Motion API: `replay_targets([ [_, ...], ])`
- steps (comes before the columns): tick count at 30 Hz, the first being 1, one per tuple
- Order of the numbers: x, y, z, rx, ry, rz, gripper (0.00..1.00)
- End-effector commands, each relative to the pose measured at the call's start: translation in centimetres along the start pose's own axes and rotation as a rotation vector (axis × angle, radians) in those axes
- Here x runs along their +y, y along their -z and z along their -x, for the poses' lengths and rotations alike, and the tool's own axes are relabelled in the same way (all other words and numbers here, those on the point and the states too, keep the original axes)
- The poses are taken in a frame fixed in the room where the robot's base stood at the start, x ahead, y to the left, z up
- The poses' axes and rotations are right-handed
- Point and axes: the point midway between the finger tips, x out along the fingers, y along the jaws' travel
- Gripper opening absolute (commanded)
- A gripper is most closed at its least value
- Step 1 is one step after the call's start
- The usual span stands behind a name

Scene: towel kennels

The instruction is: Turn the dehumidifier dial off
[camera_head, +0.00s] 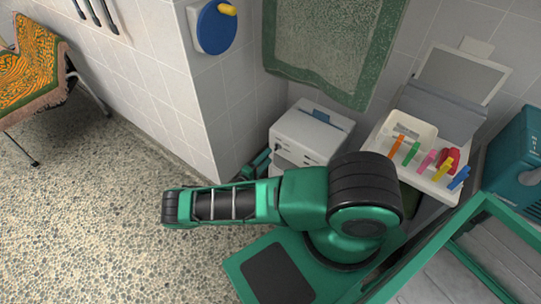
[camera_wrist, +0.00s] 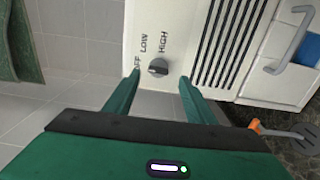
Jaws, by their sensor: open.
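The dehumidifier's white front panel (camera_wrist: 190,30) fills the upper middle of the wrist view, with dark vent slots to the right of its dial. The small grey dial (camera_wrist: 158,67) sits near the panel's lower edge, beside the printed words OFF, LOW and HIGH. I cannot tell for sure which word it points to. My gripper (camera_wrist: 160,76) is open, with one green finger on each side of the dial in the picture and a gap to both. In the head view, a white box (camera_head: 312,128) that looks like the dehumidifier stands past my arm, which partly hides my gripper.
A white tray (camera_head: 430,178) with coloured clips stands right of the white box. A green towel (camera_head: 325,45) hangs above. A blue round wall fixture (camera_head: 213,30) is on the wall corner. A green-rimmed bin (camera_head: 480,225) is at lower right.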

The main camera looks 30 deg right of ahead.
Motion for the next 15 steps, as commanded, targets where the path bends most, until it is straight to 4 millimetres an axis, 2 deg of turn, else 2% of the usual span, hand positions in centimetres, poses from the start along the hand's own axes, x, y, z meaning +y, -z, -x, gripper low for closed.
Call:
replay_targets([
  [1, 0.0, 0.0, 1.1, 0.003, 0.001, 0.001, 0.5],
  [6, -0.1, -0.1, 3.9, 0.002, 0.0, 0.001, 0.5],
  [10, -0.1, -0.1, 5.3, 0.0, 0.001, 0.002, 0.5],
  [15, -0.1, -0.2, 5.9, -0.001, 0.001, 0.002, 0.5],
])
